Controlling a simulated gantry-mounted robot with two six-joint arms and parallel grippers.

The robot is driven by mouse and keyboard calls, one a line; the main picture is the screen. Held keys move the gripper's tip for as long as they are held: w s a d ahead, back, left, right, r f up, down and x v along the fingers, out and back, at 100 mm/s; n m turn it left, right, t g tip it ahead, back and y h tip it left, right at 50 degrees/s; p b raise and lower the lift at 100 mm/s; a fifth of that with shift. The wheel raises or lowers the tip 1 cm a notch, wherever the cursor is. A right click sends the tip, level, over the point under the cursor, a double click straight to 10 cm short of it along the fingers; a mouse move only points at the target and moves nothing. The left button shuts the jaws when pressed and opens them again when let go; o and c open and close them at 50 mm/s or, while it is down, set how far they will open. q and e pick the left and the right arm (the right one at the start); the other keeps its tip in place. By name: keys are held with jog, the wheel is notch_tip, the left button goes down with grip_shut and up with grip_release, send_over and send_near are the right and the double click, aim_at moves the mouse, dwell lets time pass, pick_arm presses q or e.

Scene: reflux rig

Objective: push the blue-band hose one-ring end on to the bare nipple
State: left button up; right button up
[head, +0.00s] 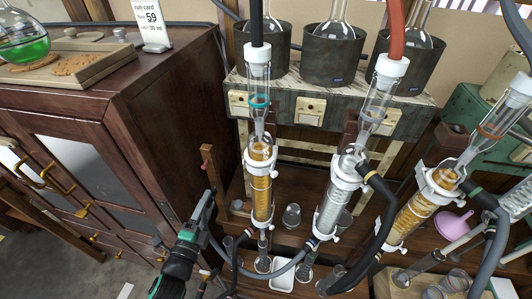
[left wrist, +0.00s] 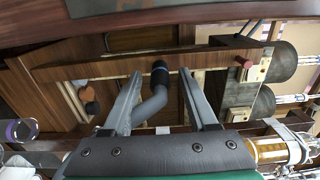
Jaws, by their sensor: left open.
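My left gripper (head: 207,203) is at the lower left of the head view, left of the left condenser (head: 261,185). It is open. In the left wrist view a grey hose with a dark blue end (left wrist: 160,70) lies between the spread fingers (left wrist: 168,95), nearer one finger; I cannot tell if it touches. The ring count is unclear. A grey hose (head: 222,250) runs from beside the gripper toward the middle condenser's foot, where a blue band (head: 311,243) shows. The left condenser's upper side (head: 273,172) has no hose; its nipple is small. My right gripper is out of view.
The middle condenser (head: 337,195) and right condenser (head: 425,205) carry dark hoses on their upper sides. The dark cabinet (head: 160,110) is at left. Glassware and a white tray (head: 283,275) sit below.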

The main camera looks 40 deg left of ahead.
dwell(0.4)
pick_arm(q)
grip_shut()
dwell(1.4)
jog(key=shift+b+v, duration=1.2)
jog(key=shift+v, duration=1.8)
